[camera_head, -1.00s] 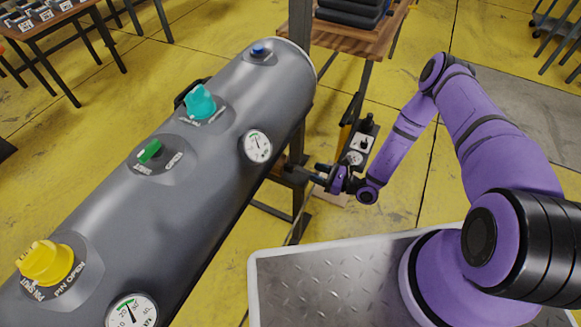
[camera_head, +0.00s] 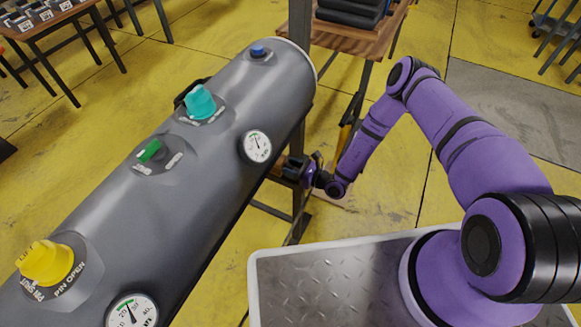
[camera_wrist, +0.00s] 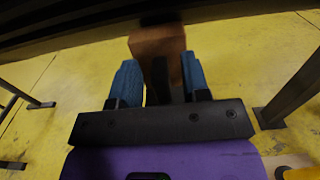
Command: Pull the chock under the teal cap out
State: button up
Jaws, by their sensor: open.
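The teal cap (camera_head: 200,102) stands on top of the grey tube (camera_head: 165,205), between the green cap (camera_head: 149,151) and the blue cap (camera_head: 258,50). The brown wooden chock (camera_head: 279,166) shows only in part at the tube's lower right side, partly hidden by the tube and my gripper. My gripper (camera_head: 295,171) is at the chock, beside the tube's underside. In the wrist view the open blue-padded fingers (camera_wrist: 158,84) stand on either side of the brown chock (camera_wrist: 157,42). Whether the pads touch it is hard to tell.
A yellow cap (camera_head: 46,263) and two gauges sit on the tube. A dark upright post (camera_head: 299,60) and a wooden table (camera_head: 365,40) stand behind my gripper. Dark stand legs (camera_wrist: 290,90) flank the fingers. Yellow floor is open between.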

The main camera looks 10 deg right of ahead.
jog(key=shift+w+a, duration=0.1)
jog(key=shift+c, duration=0.2)
grip_shut()
jog(key=shift+v, duration=2.7)
jog(key=shift+o, duration=0.2)
grip_release()
jog(key=v, duration=1.1)
